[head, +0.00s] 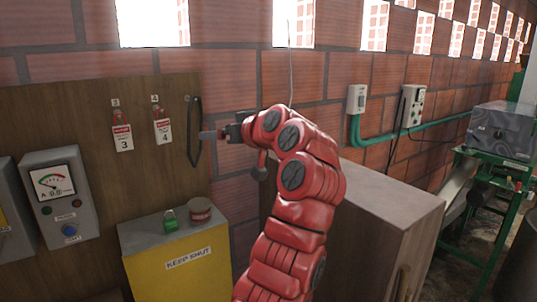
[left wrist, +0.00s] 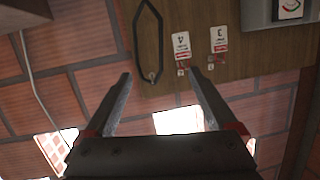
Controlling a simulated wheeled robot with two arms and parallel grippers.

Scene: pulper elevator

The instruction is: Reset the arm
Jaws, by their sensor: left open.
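My left gripper (head: 207,135) is at the end of the red arm, in front of the wooden board's (head: 60,115) right edge. Its two fingers point left and overlap the black loop (head: 200,112) in the head view. In the left wrist view my left gripper (left wrist: 159,79) is open, with nothing between its fingers. The black loop (left wrist: 137,45) hangs from the board beyond the fingertips there; I see no contact. Red padlocks with tag 3 (head: 123,138) and tag 4 (head: 162,130) hang left of the loop. My right gripper is not in view.
A grey meter box (head: 60,195) is at left. A brown cabinet (head: 395,215) stands right of the arm, by the brick wall (head: 330,70). A green-framed machine (head: 500,130) is far right.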

